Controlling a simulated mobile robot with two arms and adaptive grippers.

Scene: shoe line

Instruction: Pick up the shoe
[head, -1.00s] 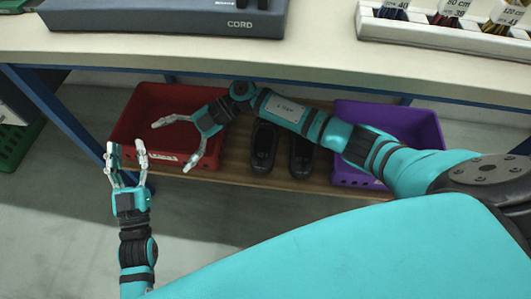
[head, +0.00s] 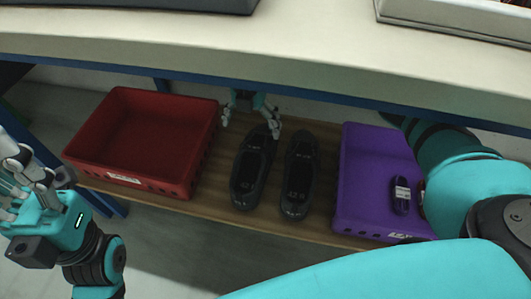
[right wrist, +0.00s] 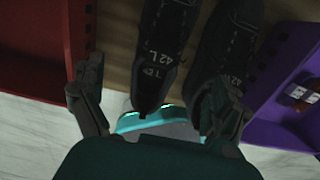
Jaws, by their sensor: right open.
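Two dark shoes lie side by side on the wooden shelf, the left shoe (head: 250,175) and the right shoe (head: 298,178). In the right wrist view the left shoe (right wrist: 160,50) bears a white "42 L", and the right shoe (right wrist: 228,60) is beside it, partly behind a finger. My right gripper (head: 250,124) is open and empty at the far end of the left shoe. In the right wrist view its fingers (right wrist: 153,110) stand apart on either side of the left shoe's lower end. My left gripper (head: 22,180) is at the left edge, away from the shoes; its opening is unclear.
A red crate (head: 142,179) stands left of the shoes. A purple crate (head: 365,222) stands right of them and holds a dark bundle (head: 401,195) with a white label. The tabletop (head: 300,50) overhangs the shelf (head: 215,214).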

